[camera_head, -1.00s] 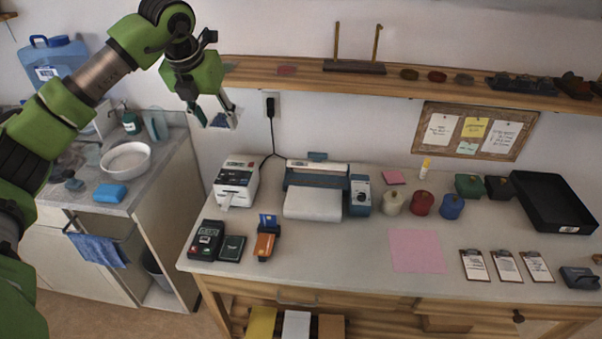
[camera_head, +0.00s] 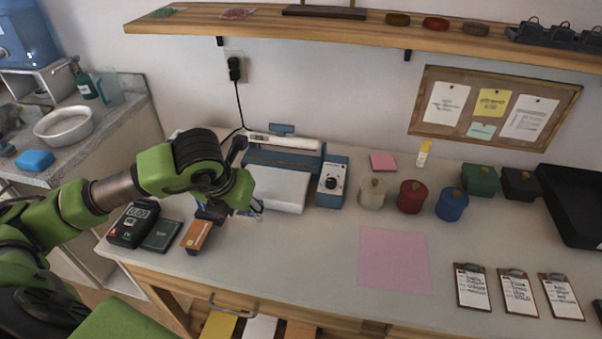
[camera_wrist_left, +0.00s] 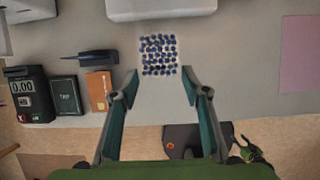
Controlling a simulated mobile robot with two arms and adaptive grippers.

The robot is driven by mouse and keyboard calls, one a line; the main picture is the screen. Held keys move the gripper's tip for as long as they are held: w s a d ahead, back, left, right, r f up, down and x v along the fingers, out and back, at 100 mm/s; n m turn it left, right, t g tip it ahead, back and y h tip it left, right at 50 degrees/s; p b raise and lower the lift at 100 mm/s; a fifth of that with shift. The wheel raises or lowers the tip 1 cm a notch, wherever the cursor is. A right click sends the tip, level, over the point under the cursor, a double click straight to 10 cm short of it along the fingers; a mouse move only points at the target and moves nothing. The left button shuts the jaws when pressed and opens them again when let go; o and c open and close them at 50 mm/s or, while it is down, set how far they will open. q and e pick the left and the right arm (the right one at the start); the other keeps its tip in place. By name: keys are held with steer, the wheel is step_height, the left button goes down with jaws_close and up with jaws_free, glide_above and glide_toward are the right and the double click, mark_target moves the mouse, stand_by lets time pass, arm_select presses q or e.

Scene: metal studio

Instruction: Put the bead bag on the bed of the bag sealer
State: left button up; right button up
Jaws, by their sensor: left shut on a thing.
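The bead bag is a small clear bag of dark blue beads, seen in the left wrist view (camera_wrist_left: 158,55). My left gripper (camera_wrist_left: 160,82) is shut on its near edge, with a fingertip at each side. In the head view my left gripper (camera_head: 250,208) hangs just in front of the bag sealer, and the bag is mostly hidden by it. The bag sealer (camera_head: 333,183) is blue with a white bed (camera_head: 280,187). The front edge of the bed also shows at the top of the left wrist view (camera_wrist_left: 160,10), beyond the bag.
Several lidded pots stand right of the sealer. A pink sheet (camera_head: 394,260) lies at the middle right. A shelf (camera_head: 330,30) runs above.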

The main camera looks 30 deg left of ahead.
arm_select(q)
steer(key=shift+d+f, duration=0.4)
steer(key=shift+f, duration=0.2)
steer(key=w, duration=0.1)
steer(key=w+p, duration=0.1)
steer(key=w, duration=0.1)
steer(key=w+a, duration=0.1)
steer(key=shift+w+r, duration=0.3)
steer(key=shift+w, duration=0.1)
steer(key=p, duration=0.3)
glide_toward(273, 181)
steer(key=shift+x, duration=1)
steer(key=shift+w+a, duration=0.2)
steer(key=shift+w, duration=0.7)
step_height(273, 181, down, 3)
steer(key=shift+s+r+p, duration=0.1)
steer(key=shift+p, duration=0.5)
steer(key=shift+f, duration=0.45)
arm_select(e)
steer(key=r, duration=0.2)
steer(key=w+r, duration=0.1)
steer(key=r, duration=0.1)
steer(key=shift+d+r, duration=0.15)
steer(key=shift+r, duration=0.15)
arm_select(q)
steer(key=shift+f, duration=0.1)
arm_select(e)
steer(key=shift+f, duration=0.1)
